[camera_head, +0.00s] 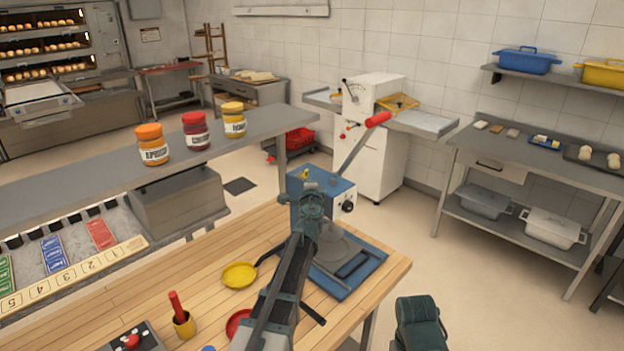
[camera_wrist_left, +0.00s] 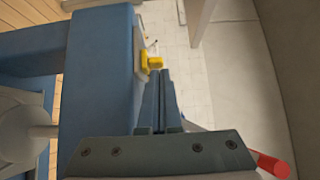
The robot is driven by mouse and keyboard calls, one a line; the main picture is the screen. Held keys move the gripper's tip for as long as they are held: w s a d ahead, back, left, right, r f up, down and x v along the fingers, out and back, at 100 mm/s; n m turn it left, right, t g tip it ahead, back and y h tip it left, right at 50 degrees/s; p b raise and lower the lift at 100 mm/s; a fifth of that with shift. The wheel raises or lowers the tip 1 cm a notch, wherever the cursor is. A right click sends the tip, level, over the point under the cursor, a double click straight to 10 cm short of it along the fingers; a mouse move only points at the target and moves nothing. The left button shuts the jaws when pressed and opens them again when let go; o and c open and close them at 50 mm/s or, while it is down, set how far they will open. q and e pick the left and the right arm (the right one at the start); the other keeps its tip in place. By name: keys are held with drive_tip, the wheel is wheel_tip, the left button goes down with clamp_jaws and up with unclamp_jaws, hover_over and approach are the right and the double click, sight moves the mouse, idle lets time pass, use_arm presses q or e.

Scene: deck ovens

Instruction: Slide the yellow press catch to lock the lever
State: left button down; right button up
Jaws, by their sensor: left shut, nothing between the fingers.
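The press is a blue box (camera_head: 342,190) on a blue base on the wooden worktop. Its lever (camera_head: 352,150) is tilted up to the right and ends in a red handle (camera_head: 378,119), which also shows in the left wrist view (camera_wrist_left: 272,165). The yellow catch (camera_head: 305,175) is at the top of the box and shows beyond my fingertips in the left wrist view (camera_wrist_left: 150,62). My left gripper (camera_head: 310,192) is shut and empty, its tips right by the catch; I cannot tell whether they touch. My left arm hides part of the press.
The wooden worktop (camera_head: 170,281) holds a yellow dish (camera_head: 239,275), a yellow cup with a red handle (camera_head: 184,323) and a control box with a red button (camera_head: 132,341). A grey shelf with several jars stands at the left. A dark arm part of mine shows at lower right.

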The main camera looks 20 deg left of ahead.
use_arm(q)
drive_tip(key=a, duration=0.1)
drive_tip(key=w+a, duration=0.1)
drive_tip(key=a, duration=0.1)
drive_tip(key=shift+w, duration=0.25)
drive_tip(key=shift+s, duration=0.1)
drive_tip(key=shift+d, duration=0.15)
drive_tip(key=d, duration=0.1)
drive_tip(key=s+d, duration=0.2)
drive_tip(key=shift+d, duration=0.25)
drive_tip(key=v, duration=0.9)
drive_tip(key=shift+s+d, duration=0.25)
drive_tip(key=shift+s, duration=0.05)
drive_tip(key=shift+r, duration=0.1)
